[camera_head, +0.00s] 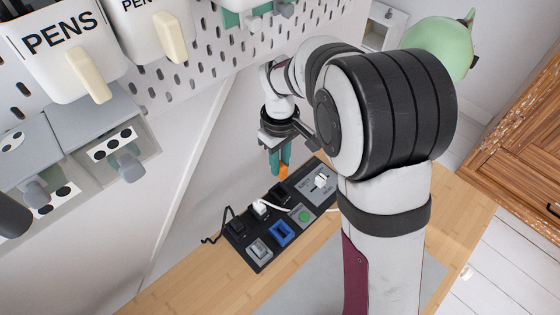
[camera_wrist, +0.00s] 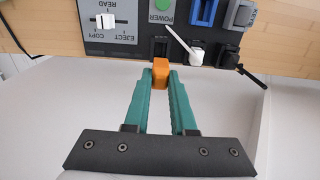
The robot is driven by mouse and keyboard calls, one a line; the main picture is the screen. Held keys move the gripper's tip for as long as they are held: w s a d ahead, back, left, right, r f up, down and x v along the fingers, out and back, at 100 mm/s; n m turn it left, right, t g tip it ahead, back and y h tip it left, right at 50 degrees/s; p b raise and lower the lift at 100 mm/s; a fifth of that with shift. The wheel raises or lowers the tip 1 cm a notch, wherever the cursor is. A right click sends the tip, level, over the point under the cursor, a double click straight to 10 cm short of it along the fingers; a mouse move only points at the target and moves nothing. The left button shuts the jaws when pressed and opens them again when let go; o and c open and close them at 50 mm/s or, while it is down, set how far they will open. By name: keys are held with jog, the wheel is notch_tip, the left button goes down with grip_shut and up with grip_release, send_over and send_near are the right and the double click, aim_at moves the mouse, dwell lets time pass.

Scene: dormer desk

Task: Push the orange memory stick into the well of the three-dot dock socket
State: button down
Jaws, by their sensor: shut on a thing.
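The orange memory stick (camera_wrist: 160,72) is held between the teal fingertips of my gripper (camera_wrist: 160,84). In the head view the stick (camera_head: 284,171) points down from my gripper (camera_head: 280,160) over the back edge of the black dock (camera_head: 268,223). In the wrist view its end overlaps a dark socket area of the dock between the copy/read switch and a white plug. I cannot tell whether it touches the dock or is above it. No dot marks can be read on the dock sockets, and the stick hides part of the area behind it.
Grey boxes with black dots (camera_head: 112,143) hang at left.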

aim_at(280, 176)
jog(key=shift+f, duration=2.75)
jog(key=shift+f, duration=1.85)
jog(key=c, duration=0.7)
grip_release()
jog(key=shift+o, duration=0.2)
notch_tip(280, 176, up, 16)
jog(key=shift+f, duration=0.1)
